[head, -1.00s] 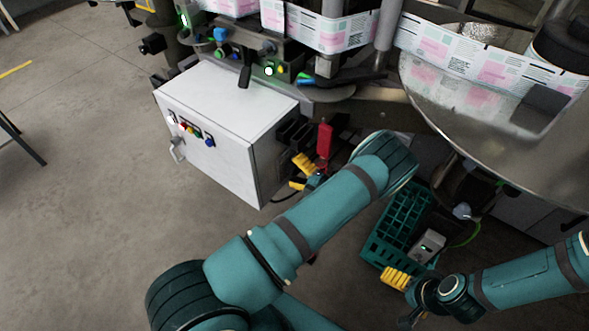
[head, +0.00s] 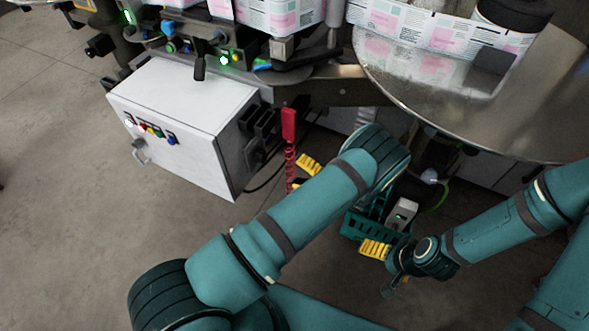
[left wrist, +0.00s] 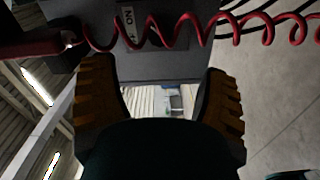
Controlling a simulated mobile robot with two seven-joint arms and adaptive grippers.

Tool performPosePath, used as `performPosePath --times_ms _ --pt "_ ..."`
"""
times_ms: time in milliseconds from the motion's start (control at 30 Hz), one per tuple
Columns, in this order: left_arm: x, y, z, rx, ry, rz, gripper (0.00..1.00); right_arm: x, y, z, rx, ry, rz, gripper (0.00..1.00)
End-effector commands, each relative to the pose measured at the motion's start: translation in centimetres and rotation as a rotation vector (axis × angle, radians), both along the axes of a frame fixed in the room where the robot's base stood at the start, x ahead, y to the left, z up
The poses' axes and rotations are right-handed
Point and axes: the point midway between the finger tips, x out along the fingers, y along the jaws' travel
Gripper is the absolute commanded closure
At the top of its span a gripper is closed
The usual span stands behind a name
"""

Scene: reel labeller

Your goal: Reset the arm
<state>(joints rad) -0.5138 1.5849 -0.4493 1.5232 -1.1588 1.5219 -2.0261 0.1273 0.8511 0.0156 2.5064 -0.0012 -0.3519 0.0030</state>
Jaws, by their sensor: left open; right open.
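My left arm reaches from the bottom left toward the machine. Its gripper (head: 303,175) shows partly behind the arm, with yellow finger pads apart, just right of a red coiled cord (head: 291,168) hanging from a red handle (head: 289,123). In the left wrist view the two fingers (left wrist: 158,80) are wide apart with nothing between them. The red coil (left wrist: 190,30) runs across beyond the fingertips. My right gripper (head: 380,270) is low at centre right, in front of a green crate (head: 355,226). One yellow finger pad shows; it appears empty.
A white cabinet (head: 180,125) with coloured buttons stands left of my left gripper. A round metal table (head: 450,100) with a label strip overhangs at upper right. The crate is partly hidden by my left arm; a small grey box (head: 402,213) is at it. Floor at left is clear.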

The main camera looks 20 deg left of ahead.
Motion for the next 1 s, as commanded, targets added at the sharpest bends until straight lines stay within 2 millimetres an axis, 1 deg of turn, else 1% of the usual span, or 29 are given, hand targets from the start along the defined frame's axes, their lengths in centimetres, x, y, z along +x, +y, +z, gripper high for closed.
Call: performPosePath --times_ms 367,467,567,600,667,700,767,800,867,900,967,1000 --pt "-0.1 0.1 -0.1 -0.006 -0.002 0.004 0.25 0.0 0.0 0.0 0.000 0.000 0.000 0.02" --pt "-1.2 0.9 -1.0 -0.073 -0.031 0.050 0.25 0.0 0.0 0.0 0.000 0.000 0.000 0.02" --pt "-4.1 2.1 -3.2 -0.230 -0.126 0.179 0.25 0.0 0.0 0.0 0.000 0.000 0.000 0.02" --pt "-5.8 2.4 -4.4 -0.310 -0.186 0.261 0.25 0.0 0.0 0.0 0.000 0.000 0.000 0.02" --pt "-8.7 2.3 -6.1 -0.434 -0.299 0.414 0.25 0.0 0.0 0.0 0.000 0.000 0.000 0.02" --pt "-10.6 1.8 -7.0 -0.506 -0.385 0.531 0.25 0.0 0.0 0.0 0.000 0.000 0.000 0.02" --pt "-13.2 0.6 -8.1 -0.595 -0.523 0.719 0.25 0.0 0.0 0.0 0.000 0.000 0.000 0.02" --pt "-14.7 -0.4 -8.6 -0.639 -0.619 0.851 0.25 0.0 0.0 0.0 0.000 0.000 0.000 0.02" --pt "-16.5 -2.2 -9.0 -0.682 -0.767 1.058 0.25 0.0 0.0 0.0 0.000 0.000 0.000 0.02" --pt "-17.5 -3.5 -9.0 -0.694 -0.869 1.201 0.25 0.0 0.0 0.0 0.000 0.000 0.000 0.02" --pt "-18.5 -5.4 -8.7 -0.686 -1.023 1.421 0.25 0.0 0.0 0.0 0.000 0.000 0.000 0.02" --pt "-18.9 -6.6 -8.4 -0.663 -1.125 1.570 0.25 0.0 0.0 0.0 0.000 0.000 0.000 0.02"
